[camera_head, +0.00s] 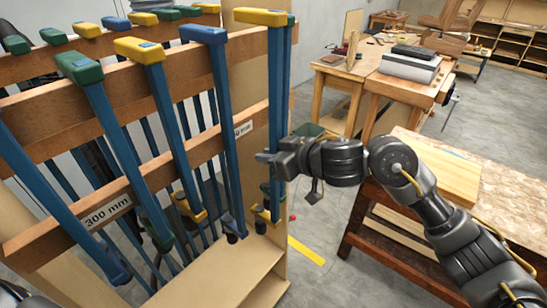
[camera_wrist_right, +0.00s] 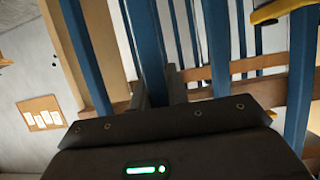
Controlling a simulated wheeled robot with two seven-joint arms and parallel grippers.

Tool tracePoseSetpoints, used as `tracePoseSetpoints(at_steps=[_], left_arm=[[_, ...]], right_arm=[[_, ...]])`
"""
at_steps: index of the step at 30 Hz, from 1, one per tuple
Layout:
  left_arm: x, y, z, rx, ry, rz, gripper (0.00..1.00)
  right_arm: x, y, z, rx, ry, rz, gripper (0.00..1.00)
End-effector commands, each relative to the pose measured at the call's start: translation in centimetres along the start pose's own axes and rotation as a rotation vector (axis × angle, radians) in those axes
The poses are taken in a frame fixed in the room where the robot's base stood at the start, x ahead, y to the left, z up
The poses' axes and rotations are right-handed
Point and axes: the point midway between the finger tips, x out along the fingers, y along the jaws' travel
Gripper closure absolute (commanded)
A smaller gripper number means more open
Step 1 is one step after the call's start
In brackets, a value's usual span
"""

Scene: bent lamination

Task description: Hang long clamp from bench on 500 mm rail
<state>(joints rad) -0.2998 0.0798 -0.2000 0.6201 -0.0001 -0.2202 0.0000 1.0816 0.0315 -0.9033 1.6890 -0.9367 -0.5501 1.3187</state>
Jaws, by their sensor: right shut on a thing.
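My right gripper (camera_head: 266,159) is shut on the blue bar of a long clamp (camera_head: 276,90). The clamp is upright at the right end of the rack, with its yellow head (camera_head: 264,17) at the rail's end and a yellow lower jaw (camera_head: 265,215) below. In the right wrist view the blue bar (camera_wrist_right: 147,45) runs between my fingers (camera_wrist_right: 160,92). I cannot tell whether the head rests on the rail. The upper wooden rail (camera_head: 190,72) carries several clamps. A label on the lower rail (camera_head: 243,128) is partly hidden and its number is unclear. My left gripper is not in view.
A blue-headed clamp (camera_head: 203,34) hangs close to the left of the held clamp. A nearer rail bears a "300 mm" label (camera_head: 107,212). A bench (camera_head: 480,165) stands at right, and a worktable with grey boxes (camera_head: 410,64) is behind. Floor lies between rack and benches.

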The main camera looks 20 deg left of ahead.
Motion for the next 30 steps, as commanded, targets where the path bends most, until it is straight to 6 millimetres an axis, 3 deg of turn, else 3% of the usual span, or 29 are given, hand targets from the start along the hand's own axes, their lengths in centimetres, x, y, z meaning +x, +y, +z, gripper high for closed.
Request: tracePoseSetpoints(at_steps=[12,30], left_arm=[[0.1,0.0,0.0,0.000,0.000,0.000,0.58],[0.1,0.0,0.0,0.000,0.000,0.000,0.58]], right_arm=[[1.4,0.0,-0.8,-0.001,0.005,0.000,1.00],[1.6,0.0,-1.0,-0.001,0.005,0.000,1.00]])
